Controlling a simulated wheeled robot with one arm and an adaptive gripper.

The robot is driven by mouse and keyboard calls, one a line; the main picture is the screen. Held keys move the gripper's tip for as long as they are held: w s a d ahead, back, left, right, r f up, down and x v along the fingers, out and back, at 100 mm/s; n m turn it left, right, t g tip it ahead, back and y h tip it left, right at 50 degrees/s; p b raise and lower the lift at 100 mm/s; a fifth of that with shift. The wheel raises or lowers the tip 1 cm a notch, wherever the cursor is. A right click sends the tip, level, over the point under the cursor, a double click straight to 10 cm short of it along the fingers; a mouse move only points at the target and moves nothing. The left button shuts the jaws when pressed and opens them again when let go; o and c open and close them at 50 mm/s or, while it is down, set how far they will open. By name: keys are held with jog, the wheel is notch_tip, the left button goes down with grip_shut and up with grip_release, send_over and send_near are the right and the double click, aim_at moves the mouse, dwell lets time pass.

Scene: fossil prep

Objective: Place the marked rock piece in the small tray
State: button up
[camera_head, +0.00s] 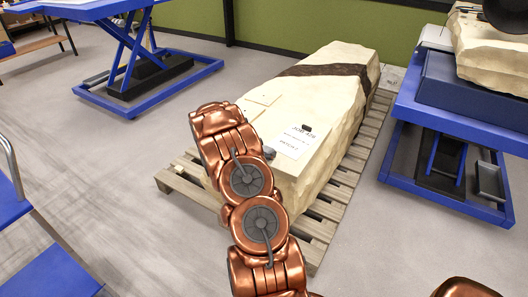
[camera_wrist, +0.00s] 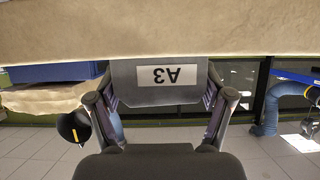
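In the wrist view, a dark grey piece (camera_wrist: 135,90) with a white "A3" label sits between the two fingers of my gripper (camera_wrist: 160,88). The label appears upside down. The fingers press on its left and right sides, so my gripper looks shut on it. A pale rock-like surface (camera_wrist: 160,30) fills the top of the wrist view, beside the piece; I cannot tell if they touch. I cannot make out a small tray for certain in either view.
A large pale block (camera_head: 335,95) with a dark strap and a paper sheet (camera_head: 291,141) lies on a wooden pallet (camera_head: 315,232). Blue lift tables stand at the back left (camera_head: 150,75) and right (camera_head: 450,115). The right one bears another pale block (camera_head: 490,50).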

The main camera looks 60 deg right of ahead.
jog(key=o, duration=0.3)
jog(key=shift+r, duration=0.2)
jog(key=b+v, duration=0.1)
jog(key=v, duration=1.1)
